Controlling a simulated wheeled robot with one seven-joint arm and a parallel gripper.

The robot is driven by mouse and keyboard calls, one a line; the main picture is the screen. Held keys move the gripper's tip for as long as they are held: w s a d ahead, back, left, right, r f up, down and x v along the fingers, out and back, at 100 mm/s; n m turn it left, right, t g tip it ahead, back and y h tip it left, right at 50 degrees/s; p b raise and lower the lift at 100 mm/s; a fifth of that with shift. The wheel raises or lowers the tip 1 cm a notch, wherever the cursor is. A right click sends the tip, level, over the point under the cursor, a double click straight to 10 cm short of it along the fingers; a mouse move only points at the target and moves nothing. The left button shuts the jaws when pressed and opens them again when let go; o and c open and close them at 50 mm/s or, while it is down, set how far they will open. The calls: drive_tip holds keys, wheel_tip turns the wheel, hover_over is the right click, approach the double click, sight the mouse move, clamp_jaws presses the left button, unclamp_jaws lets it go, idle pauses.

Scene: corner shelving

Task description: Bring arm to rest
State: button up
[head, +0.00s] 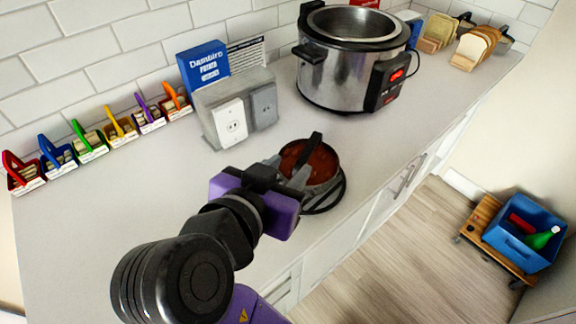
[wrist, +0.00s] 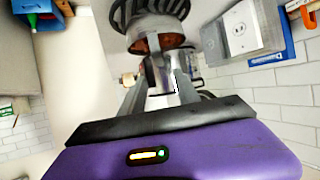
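My gripper (head: 287,170) is at the front left of a small pot (head: 322,185) with red-brown contents on the counter. In the wrist view the fingers (wrist: 160,80) point toward the pot (wrist: 158,22). The fingers overlap the pot's near side in the head view, so I cannot tell whether they touch it. My arm reaches out low over the counter from the front.
The pot sits on a dark round stand (head: 325,204) near the counter's front edge. Behind are a grey outlet box (head: 235,105), a large steel cooker (head: 350,60) and bread slices (head: 473,47). Several coloured bins line the wall. A blue crate (head: 525,235) stands on the right.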

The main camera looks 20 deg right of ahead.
drive_tip(key=w+a+r+n+t+y, duration=0.3)
drive_tip(key=w+a+n+t+y, duration=0.45)
drive_tip(key=n, duration=0.25)
drive_tip(key=s+a+f+n+t+y, duration=0.1)
drive_tip(key=s+f+n+y, duration=0.4)
drive_tip(key=s+f+y, duration=0.15)
drive_tip(key=s+d+f+m+h, duration=0.1)
drive_tip(key=s+d+f+m, duration=0.1)
drive_tip(key=s+d, duration=0.3)
drive_tip(key=s+d+f+m+g+h, duration=0.1)
drive_tip(key=s+d+f, duration=0.3)
drive_tip(key=s, duration=1)
drive_tip(key=s+d+f+m+g+h, duration=0.1)
drive_tip(key=s+d+f+m+h, duration=0.1)
drive_tip(key=s+d+f, duration=0.2)
drive_tip(key=s+d, duration=0.3)
drive_tip(key=s, duration=0.2)
drive_tip(key=shift+s+d+m+h, duration=0.15)
drive_tip(key=shift+s+m+h, duration=0.05)
drive_tip(key=shift+m+h, duration=0.2)
drive_tip(key=shift+g, duration=0.25)
